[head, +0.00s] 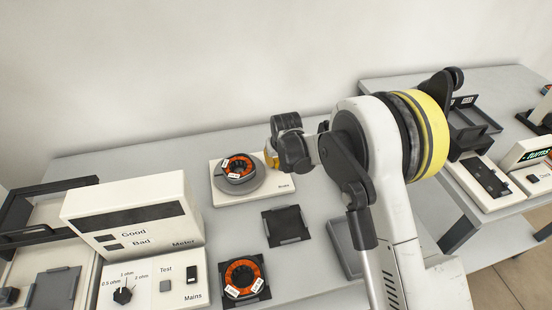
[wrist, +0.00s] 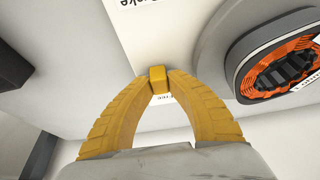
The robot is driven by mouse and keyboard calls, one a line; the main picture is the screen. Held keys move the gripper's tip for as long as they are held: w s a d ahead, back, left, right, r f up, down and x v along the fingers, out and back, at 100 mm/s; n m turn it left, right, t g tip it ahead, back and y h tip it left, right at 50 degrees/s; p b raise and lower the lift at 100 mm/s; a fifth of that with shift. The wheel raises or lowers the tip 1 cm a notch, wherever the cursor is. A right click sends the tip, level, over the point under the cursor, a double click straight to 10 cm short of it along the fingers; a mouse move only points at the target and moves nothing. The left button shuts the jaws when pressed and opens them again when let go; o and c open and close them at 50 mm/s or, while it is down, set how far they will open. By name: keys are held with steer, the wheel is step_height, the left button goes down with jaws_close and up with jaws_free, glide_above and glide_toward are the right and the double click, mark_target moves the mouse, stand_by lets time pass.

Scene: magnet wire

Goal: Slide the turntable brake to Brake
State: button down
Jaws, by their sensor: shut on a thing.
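The turntable unit is a white box (head: 265,187) with a grey round platter (head: 220,184). An orange and black wire coil (head: 238,167) lies on the platter; it also shows at the right of the wrist view (wrist: 280,60). My gripper (wrist: 158,82) has its yellow fingers closed on a small yellow brake knob (wrist: 157,73) on the white top beside the platter. A partly covered label, seemingly "Free", is right by the knob, while a cut-off "Brake" label (wrist: 143,3) is farther up. In the head view my wrist hides the knob.
A meter box (head: 135,215) with Good and Bad lamps and a test panel (head: 150,285) stand at the left. A second coil (head: 243,277) and a black pad (head: 287,226) lie in front. Another table with equipment (head: 485,180) is at the right.

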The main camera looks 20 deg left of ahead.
mark_target(280, 175)
steer(key=s+d, duration=0.1)
steer(key=s, duration=0.2)
steer(key=s+d, duration=0.1)
steer(key=shift+s+d+f, duration=0.1)
steer(key=shift+s+d, duration=0.05)
steer(key=shift+d, duration=0.2)
steer(key=c, duration=1.3)
jaws_free()
steer(key=v, duration=1.2)
